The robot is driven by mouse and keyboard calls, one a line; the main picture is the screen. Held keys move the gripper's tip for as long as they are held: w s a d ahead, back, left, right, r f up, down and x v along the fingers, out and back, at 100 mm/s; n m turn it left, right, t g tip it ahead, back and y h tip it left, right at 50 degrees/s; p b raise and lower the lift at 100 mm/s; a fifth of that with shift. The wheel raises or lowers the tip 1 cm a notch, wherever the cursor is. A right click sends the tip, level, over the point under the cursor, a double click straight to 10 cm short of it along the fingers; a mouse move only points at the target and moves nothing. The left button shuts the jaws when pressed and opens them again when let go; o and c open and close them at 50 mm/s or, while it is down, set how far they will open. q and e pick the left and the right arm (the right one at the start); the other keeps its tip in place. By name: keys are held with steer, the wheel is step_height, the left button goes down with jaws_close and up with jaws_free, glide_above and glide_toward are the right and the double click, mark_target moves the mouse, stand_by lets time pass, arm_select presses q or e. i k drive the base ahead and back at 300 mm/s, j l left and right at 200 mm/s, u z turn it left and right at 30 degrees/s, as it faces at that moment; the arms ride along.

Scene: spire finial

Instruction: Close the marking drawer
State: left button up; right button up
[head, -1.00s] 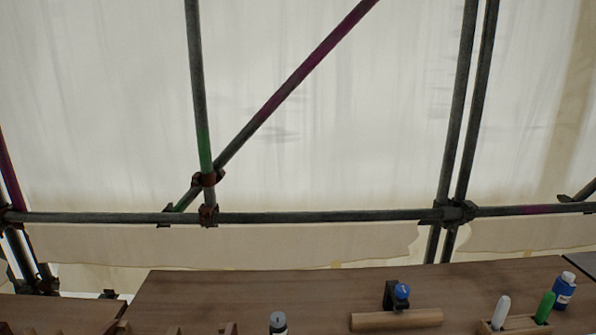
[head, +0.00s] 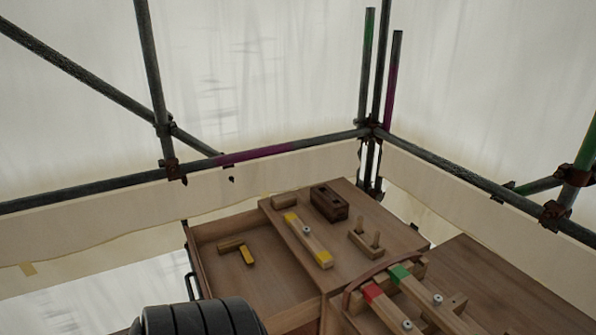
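The open drawer (head: 208,241) sticks out to the left from the wooden workbench in the head view. It looks like the marking drawer, but no label shows. A small wooden piece (head: 231,245) and a yellow-tipped piece (head: 247,255) lie inside it. A dark handle (head: 190,287) shows at its left front edge. A dark ribbed rounded part at the bottom left, likely mine, covers the lower area near the drawer. No gripper fingers are in view.
The bench top (head: 370,217) right of the drawer holds a yellow-ended wooden bar (head: 308,242), a dark wooden block (head: 329,203) and a peg holder (head: 366,244). Red and green-marked bars (head: 402,274) lie nearer. Scaffold poles (head: 270,153) and pale sheeting stand behind.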

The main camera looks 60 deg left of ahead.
mark_target(283, 296)
steer(key=u, duration=0.45)
steer(key=k+j+u, duration=0.1)
steer(key=u, duration=0.75)
steer(key=j+u, duration=0.15)
steer(key=u, duration=0.25)
steer(key=j+u, duration=0.1)
steer(key=u, duration=0.35)
steer(key=j+u, duration=0.1)
steer(key=u, duration=0.3)
